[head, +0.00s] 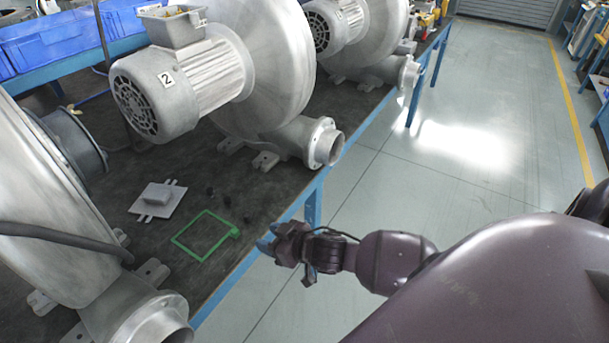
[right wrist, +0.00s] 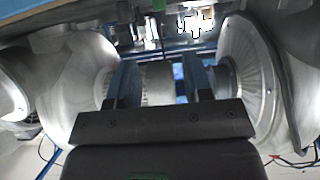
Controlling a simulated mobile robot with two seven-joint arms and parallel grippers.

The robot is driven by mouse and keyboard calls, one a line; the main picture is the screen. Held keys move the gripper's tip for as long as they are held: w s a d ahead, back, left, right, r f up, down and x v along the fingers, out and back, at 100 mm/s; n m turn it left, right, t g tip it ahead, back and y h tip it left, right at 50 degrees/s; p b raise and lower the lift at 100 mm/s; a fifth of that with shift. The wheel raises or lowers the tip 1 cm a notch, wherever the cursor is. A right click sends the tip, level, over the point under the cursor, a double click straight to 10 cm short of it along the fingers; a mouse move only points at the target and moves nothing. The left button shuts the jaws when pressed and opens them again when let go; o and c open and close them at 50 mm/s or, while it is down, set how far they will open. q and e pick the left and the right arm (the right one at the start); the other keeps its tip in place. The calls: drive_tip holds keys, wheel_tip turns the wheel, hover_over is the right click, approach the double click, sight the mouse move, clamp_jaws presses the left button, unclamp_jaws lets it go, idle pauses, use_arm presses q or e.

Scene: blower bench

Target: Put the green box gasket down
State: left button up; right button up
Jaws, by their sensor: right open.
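The green box gasket (head: 235,232) is a thin rectangular frame with a small tab at its right corner. It lies flat on the dark bench top (head: 260,195) near the front edge, in the head view. My right gripper (head: 268,240) is just to the right of the gasket, by the bench edge, and apart from it. In the right wrist view its two fingers (right wrist: 160,85) stand apart with nothing held between them. My left gripper is not in view.
A grey plate with a raised block (head: 157,198) lies left of the gasket, with small dark pieces (head: 211,191) nearby. A blower marked 2 (head: 165,90) stands behind, and another blower (head: 50,200) stands at left. Blue bins (head: 60,40) are at the back. Open floor (head: 440,170) lies right.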

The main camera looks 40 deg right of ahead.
drive_tip(key=s+d+f+m+h, duration=0.1)
drive_tip(key=s+f, duration=0.2)
drive_tip(key=s, duration=0.3)
drive_tip(key=s+d+f+m+g+h, duration=0.1)
drive_tip(key=s+f+h, duration=0.1)
drive_tip(key=s, duration=0.4)
drive_tip(key=s+d+f+m+h, duration=0.1)
drive_tip(key=s+f, duration=0.2)
drive_tip(key=s, duration=0.4)
drive_tip(key=shift+d+f+h, duration=0.35)
drive_tip(key=shift+d+h, duration=0.05)
